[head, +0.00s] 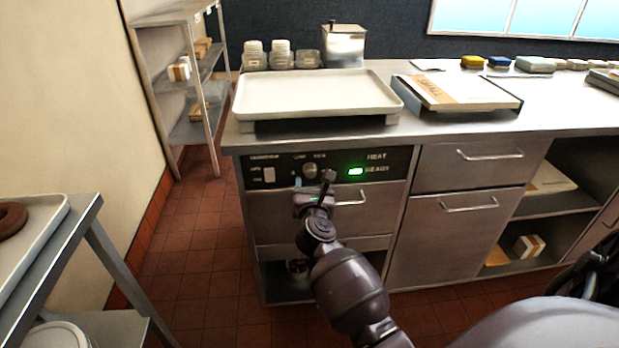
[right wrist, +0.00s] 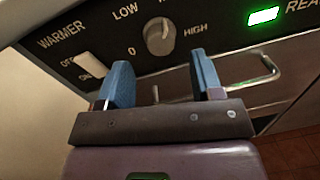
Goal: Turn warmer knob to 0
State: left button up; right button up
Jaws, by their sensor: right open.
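The warmer knob (head: 310,170) is a round grey dial on the black control panel under the counter. In the right wrist view the knob (right wrist: 158,37) sits amid the labels LOW, HIGH and 0. A light mark on its upper part seems to point up, between LOW and HIGH, rather than at 0. My right gripper (head: 314,184) is in front of the panel, just below the knob. In the right wrist view its two blue fingers (right wrist: 161,82) are apart with nothing between them; the knob lies beyond the gap. My left gripper is out of view.
A rocker switch (right wrist: 88,66) is left of the knob, and a green READY light (head: 356,171) is right of it. A drawer handle (right wrist: 250,82) juts out below the panel. A white tray (head: 318,91) rests on the counter above.

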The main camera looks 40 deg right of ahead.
aim_at(311, 175)
jog(key=shift+b+x, duration=0.3)
jog(key=shift+x, duration=1.85)
jog(key=c, duration=0.9)
